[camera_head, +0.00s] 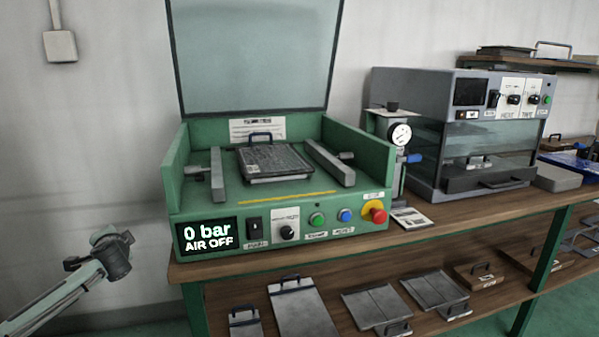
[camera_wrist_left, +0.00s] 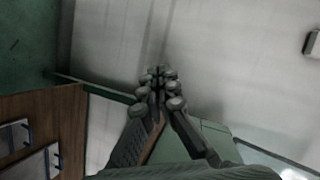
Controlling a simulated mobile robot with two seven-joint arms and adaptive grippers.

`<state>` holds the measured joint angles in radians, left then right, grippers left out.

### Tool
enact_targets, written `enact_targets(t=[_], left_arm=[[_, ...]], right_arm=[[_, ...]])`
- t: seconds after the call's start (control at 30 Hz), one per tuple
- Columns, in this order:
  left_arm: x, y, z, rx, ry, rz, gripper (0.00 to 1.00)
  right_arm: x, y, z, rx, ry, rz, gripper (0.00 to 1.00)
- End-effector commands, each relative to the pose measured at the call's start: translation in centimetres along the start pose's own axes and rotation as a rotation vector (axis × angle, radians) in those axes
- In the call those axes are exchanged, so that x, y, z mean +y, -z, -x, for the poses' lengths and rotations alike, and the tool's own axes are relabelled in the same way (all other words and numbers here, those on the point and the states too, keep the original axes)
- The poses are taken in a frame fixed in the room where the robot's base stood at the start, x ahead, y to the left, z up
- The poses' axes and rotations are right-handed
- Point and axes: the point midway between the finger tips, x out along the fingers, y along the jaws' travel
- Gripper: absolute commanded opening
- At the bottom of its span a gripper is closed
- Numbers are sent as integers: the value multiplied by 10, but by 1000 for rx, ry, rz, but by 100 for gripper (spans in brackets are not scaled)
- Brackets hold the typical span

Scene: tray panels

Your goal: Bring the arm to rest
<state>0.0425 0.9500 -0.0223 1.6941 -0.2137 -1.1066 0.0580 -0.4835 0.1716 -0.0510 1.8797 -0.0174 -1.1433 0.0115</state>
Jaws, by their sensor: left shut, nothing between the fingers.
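My left arm (camera_head: 62,296) comes in from the lower left in the head view, and its dark-jointed end stands apart from the green machine, left of the bench. I cannot make out the fingers in that view. In the left wrist view my left gripper (camera_wrist_left: 158,78) is shut, its fingertips together with nothing between them. My right gripper is in neither view.
A green machine (camera_head: 179,190) with a raised lid and a "0 bar AIR OFF" display stands on the wooden bench (camera_head: 440,226). A grey machine (camera_head: 420,95) stands to the right. Panels (camera_head: 304,309) lie on the lower shelf. A wall box (camera_head: 60,46) hangs upper left.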

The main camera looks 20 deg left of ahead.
Motion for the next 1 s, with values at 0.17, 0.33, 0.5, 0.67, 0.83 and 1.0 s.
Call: enact_targets(t=[0.17, 0.33, 0.5, 0.67, 0.83, 1.0], left_arm=[[107, -63, 32, -42, -189, -145, 0], [165, -108, 62, -75, -310, -229, 0], [207, -148, 90, -106, -410, -292, 0], [246, -174, 119, -134, -500, -294, 0], [299, -180, 153, -169, -597, -187, 0], [359, -179, 201, -210, -715, -59, 0]], right_arm=[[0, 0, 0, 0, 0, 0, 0], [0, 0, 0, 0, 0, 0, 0], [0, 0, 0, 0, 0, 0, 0], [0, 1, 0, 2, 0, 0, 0], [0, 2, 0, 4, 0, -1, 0], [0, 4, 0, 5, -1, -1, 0]])
